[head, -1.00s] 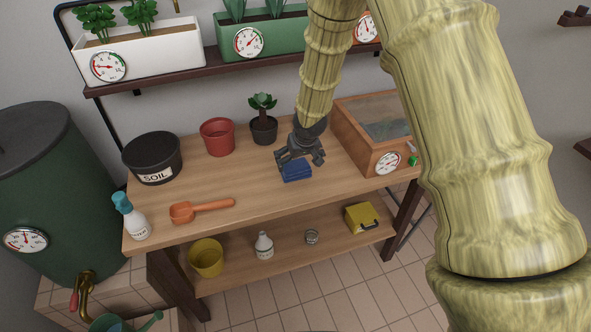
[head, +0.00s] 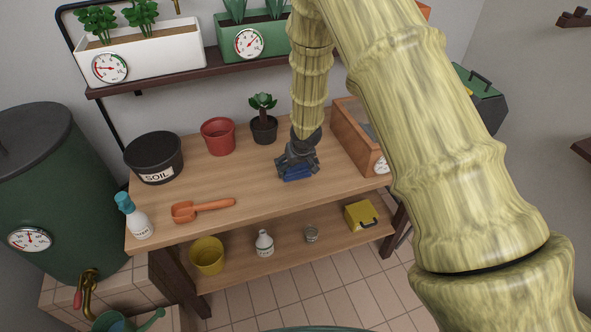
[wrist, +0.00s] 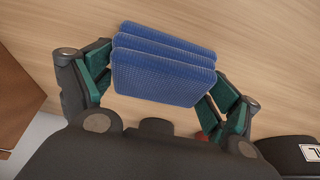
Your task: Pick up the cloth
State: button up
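The cloth is a blue, folded, layered pad. In the head view the cloth (head: 295,174) lies on the wooden workbench top, partly hidden by my gripper (head: 297,168). In the wrist view the cloth (wrist: 163,72) sits between the two green-padded fingers of my gripper (wrist: 162,78), one at its left edge and one at its right. The fingers are spread about as wide as the cloth and are very near its edges. I cannot tell whether both pads touch it. No lift off the bench shows.
A wooden box (head: 352,135) with a gauge stands right of my gripper. A potted plant (head: 264,128), red pot (head: 218,136) and soil tub (head: 154,158) stand behind and left. The bench front is clear.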

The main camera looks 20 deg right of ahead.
jog(key=shift+c, duration=0.6)
jog(key=shift+r+b, duration=0.65)
jog(key=shift+r, duration=1.1)
jog(key=s+d+r+b, duration=0.1)
jog(key=s+b, duration=0.3)
jog(key=s, duration=1.2)
jog(key=shift+d+r, duration=0.25)
jog(key=shift+d, duration=0.25)
